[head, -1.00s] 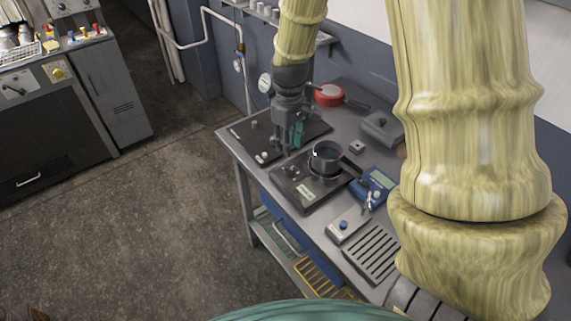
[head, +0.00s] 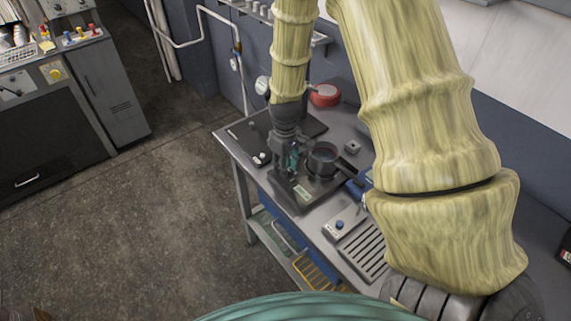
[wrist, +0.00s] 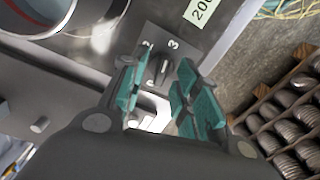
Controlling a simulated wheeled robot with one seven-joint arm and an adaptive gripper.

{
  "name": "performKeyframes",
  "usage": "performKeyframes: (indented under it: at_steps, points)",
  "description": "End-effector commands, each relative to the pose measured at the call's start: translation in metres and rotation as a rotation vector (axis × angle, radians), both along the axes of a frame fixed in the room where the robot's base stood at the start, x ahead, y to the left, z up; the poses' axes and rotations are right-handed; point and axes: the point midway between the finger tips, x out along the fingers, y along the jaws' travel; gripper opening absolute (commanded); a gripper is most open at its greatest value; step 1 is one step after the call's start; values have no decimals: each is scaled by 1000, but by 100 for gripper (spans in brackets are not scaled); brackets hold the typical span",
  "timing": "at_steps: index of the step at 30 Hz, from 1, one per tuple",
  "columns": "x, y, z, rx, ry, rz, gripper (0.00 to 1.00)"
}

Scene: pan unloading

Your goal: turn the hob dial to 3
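The hob dial (wrist: 162,66) is a small dark knob on a dark plate, with white marks 2 and 3 beside it in the wrist view. My gripper (wrist: 157,80) has its teal fingers apart, one on each side of the dial; I cannot tell if they touch it. Which mark the dial points at is not clear. In the head view my gripper (head: 292,166) is low over the near left part of the hob (head: 297,199), and the dial is hidden there. A dark pan (head: 323,153) stands on the hob, just right of my gripper; its rim also shows in the wrist view (wrist: 72,20).
A red pan (head: 324,95) stands behind. A grey box with a blue knob (head: 339,225) and a slotted tray (head: 361,252) lie nearer on the bench.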

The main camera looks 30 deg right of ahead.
Motion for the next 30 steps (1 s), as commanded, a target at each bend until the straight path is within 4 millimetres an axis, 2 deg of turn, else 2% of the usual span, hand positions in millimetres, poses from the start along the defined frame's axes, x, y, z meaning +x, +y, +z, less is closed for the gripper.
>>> performKeyframes:
  at_steps: [10,11,15,16,23,30]
  points:
    - [0,0,-3,0,1,0,31]
    - [0,0,-3,0,1,0,28]
    - [0,0,-3,0,1,0,2]
    - [0,0,-3,0,1,0,0]
    - [0,0,-2,0,1,-18,0]
    - [0,-1,-2,-1,1,-165,0]
